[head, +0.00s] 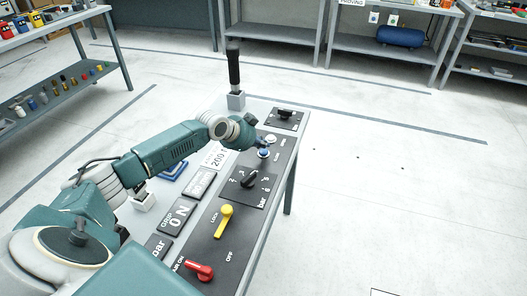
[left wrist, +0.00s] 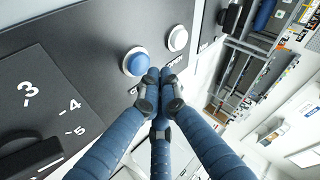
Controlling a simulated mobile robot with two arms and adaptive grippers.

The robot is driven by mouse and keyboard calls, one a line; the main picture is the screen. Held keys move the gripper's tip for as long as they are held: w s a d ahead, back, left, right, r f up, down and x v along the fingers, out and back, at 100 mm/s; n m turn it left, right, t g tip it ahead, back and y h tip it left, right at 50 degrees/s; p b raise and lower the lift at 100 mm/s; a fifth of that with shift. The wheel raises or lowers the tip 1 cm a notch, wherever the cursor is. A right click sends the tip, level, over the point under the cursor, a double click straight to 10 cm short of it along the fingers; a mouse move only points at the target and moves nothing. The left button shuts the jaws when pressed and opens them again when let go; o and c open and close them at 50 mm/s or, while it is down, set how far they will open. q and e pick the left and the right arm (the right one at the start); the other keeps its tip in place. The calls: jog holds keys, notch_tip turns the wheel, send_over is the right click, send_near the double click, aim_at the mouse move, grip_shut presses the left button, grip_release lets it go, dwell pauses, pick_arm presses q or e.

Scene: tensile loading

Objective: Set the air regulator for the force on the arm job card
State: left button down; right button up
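The air regulator is a black knob (head: 243,180) on a dark dial plate marked in bar. In the left wrist view, part of the black knob (left wrist: 30,158) shows beside the numbers 3, 4 and 5; its exact setting is unclear. A card reading 200 (head: 216,157) lies on the bench beside the panel. My left gripper (head: 259,144) is past the knob, at the blue button (head: 264,153). In the left wrist view its fingers (left wrist: 160,80) are drawn together, with nothing seen between them, close beside the blue button (left wrist: 136,62); contact is unclear. My right gripper is out of view.
The panel also has a white button (head: 270,138), a yellow lever (head: 225,220), a red lever (head: 200,271) and a black far knob (head: 285,114). A display plate reads 0 N (head: 180,213). A black handle (head: 234,70) stands at the far end. The floor to the right is clear.

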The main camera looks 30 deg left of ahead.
aim_at(264, 152)
pick_arm(q)
jog(key=shift+f, duration=0.1)
jog(key=shift+f, duration=0.35)
dwell(0.5)
jog(key=shift+f+b, duration=0.4)
jog(key=shift+f, duration=0.05)
jog(key=shift+s+f, duration=0.1)
jog(key=shift+f, duration=0.1)
dwell(2.1)
